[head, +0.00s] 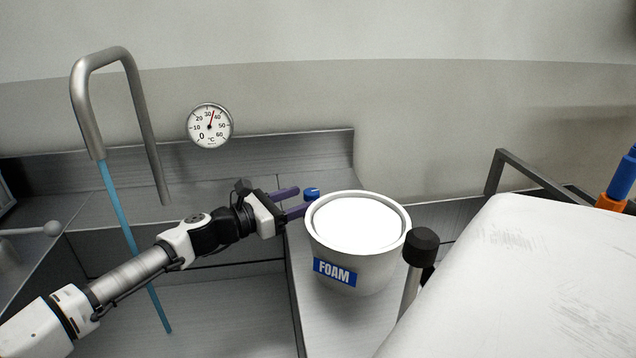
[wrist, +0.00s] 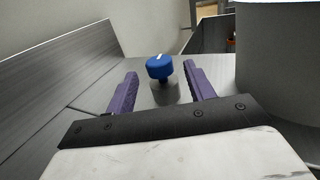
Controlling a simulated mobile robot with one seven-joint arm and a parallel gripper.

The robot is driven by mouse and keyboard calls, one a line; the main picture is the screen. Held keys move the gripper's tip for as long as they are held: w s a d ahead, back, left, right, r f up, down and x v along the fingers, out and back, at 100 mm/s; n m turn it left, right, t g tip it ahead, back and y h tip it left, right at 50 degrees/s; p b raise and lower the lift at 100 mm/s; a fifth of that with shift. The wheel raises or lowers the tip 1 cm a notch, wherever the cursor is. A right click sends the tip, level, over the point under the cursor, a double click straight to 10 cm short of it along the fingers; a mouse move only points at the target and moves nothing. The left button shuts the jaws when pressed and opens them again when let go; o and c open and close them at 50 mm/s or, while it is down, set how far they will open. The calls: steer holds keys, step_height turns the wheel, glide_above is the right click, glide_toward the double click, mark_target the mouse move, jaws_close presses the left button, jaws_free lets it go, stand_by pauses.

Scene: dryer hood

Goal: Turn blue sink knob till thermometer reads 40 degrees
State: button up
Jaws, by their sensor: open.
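The blue sink knob (head: 311,192) stands on the metal counter just beyond my fingertips. In the wrist view the blue knob (wrist: 159,68) has a white mark on top and sits on a grey base. My gripper (head: 299,199) is open, with its purple fingers pointing at the knob. In the wrist view the two fingers (wrist: 160,72) frame the knob, one on each side, with gaps; contact does not show. The round thermometer (head: 210,126) on the wall has a red needle pointing between 30 and 40. Blue water (head: 125,225) runs from the bent metal faucet (head: 88,115) into the sink.
A white bucket labelled FOAM (head: 333,271) stands close to the right of the knob and my gripper. A black-topped lever (head: 421,247) and a large white block (head: 520,280) are further right. The sink basin lies under my arm.

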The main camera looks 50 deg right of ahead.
mark_target(316, 192)
steer(key=p+x, duration=0.1)
steer(key=x, duration=0.4)
steer(key=shift+s+d, duration=0.1)
steer(key=shift+d, duration=0.3)
steer(key=shift+c, duration=0.3)
steer(key=c, duration=0.9)
steer(key=shift+f+n+t+b, duration=0.25)
steer(key=shift+n+t+b, duration=0.15)
steer(key=shift+t+b, duration=0.25)
steer(key=shift+n+t+h+b, duration=0.3)
steer(key=shift+t+b, duration=0.05)
steer(key=shift+b, duration=0.05)
steer(key=shift+w+r+n+t+b, duration=0.15)
steer(key=shift+n+t+b, duration=0.15)
steer(key=shift+n+t, duration=0.6)
steer(key=shift+w+r+n+t+b, duration=0.1)
steer(key=shift+n+t+b, duration=0.3)
steer(key=shift+t, duration=0.9)
